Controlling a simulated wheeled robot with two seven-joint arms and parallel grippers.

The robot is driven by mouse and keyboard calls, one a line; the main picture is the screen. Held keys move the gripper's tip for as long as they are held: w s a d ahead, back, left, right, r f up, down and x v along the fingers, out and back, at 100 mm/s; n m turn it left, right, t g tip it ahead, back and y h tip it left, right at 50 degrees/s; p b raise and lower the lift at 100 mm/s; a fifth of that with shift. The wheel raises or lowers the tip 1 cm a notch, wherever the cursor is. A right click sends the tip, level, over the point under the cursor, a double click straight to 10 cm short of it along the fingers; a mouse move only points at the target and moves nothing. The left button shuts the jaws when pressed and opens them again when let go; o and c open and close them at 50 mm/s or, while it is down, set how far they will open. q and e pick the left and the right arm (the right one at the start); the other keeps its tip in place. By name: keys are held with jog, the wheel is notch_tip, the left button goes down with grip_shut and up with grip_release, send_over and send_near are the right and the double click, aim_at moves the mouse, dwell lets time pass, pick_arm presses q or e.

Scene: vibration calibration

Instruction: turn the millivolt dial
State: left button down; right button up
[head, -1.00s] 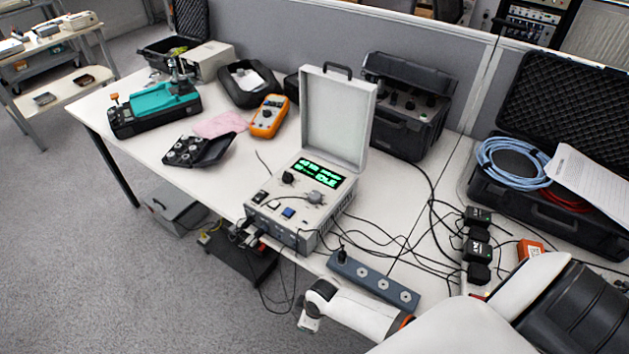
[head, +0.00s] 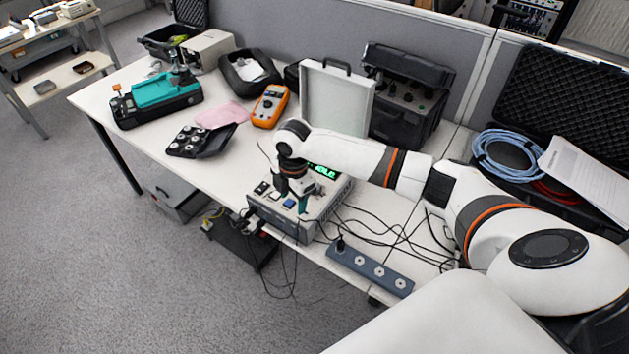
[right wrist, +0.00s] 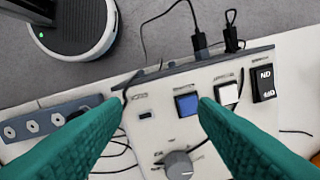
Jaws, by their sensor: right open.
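My left gripper is not in view.
The panel has a blue button (right wrist: 187,104), a white button (right wrist: 228,93) and a black switch (right wrist: 264,83). The lid (head: 335,98) stands behind my right arm. A power strip (head: 370,268) and loose cables lie at right. An orange multimeter (head: 270,106) lies at left.

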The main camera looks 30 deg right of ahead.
jog(key=w+d+r+n, duration=0.1)
jog(key=w+d+r, duration=0.3)
jog(key=d+r, duration=0.45)
notch_tip(320, 180, down, 12)
jog(key=shift+s+d+f+p, duration=0.1)
jog(key=shift+d+f+p, duration=0.05)
jog(key=shift+p, duration=1)
jog(key=c, duration=1)
